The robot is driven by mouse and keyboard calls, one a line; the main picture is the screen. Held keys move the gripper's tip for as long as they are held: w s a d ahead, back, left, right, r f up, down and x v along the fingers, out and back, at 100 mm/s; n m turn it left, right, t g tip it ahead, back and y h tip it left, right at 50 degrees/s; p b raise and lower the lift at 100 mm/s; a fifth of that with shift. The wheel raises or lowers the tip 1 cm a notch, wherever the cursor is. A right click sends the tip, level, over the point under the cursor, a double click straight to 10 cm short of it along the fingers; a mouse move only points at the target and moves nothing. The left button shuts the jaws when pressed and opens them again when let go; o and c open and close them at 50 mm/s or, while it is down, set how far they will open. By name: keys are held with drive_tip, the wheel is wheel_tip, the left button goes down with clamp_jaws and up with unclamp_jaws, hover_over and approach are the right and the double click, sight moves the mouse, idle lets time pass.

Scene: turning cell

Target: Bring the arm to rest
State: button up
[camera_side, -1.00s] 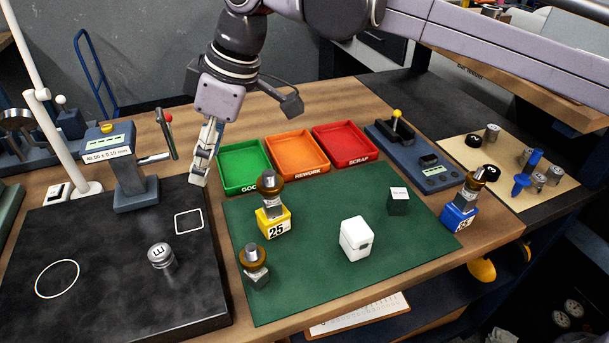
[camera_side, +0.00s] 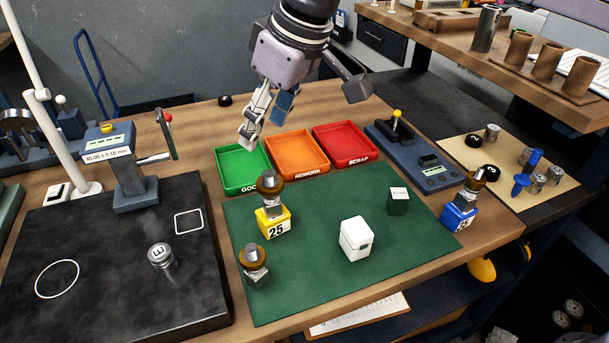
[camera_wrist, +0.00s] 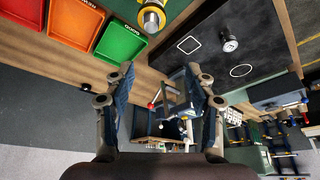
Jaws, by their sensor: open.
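My gripper (camera_side: 262,122) hangs in the air in the side view, above and just behind the green tray (camera_side: 238,190). Its fingers point down and hold nothing. In the wrist view my gripper (camera_wrist: 165,85) shows two fingers spread well apart with nothing between them. The gauge stand with the red-tipped lever (camera_side: 133,165) is to the left of the gripper in the side view.
An orange tray (camera_side: 318,173) and a red tray (camera_side: 345,160) stand beside the green one. The green mat (camera_side: 310,285) carries a white block (camera_side: 356,238) and a yellow holder (camera_side: 273,222). A part marked E (camera_side: 160,256) stands on the black plate (camera_side: 100,310).

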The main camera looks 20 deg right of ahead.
drive_tip(key=shift+s+d+r+m+t+h, duration=0.15)
drive_tip(key=shift+s+d+m, duration=0.1)
drive_tip(key=shift+d+m, duration=0.5)
drive_tip(key=shift+s+d+f+m+t+h, duration=0.1)
drive_tip(key=shift+s+d+m+t+h, duration=0.2)
drive_tip(key=shift+d, duration=0.7)
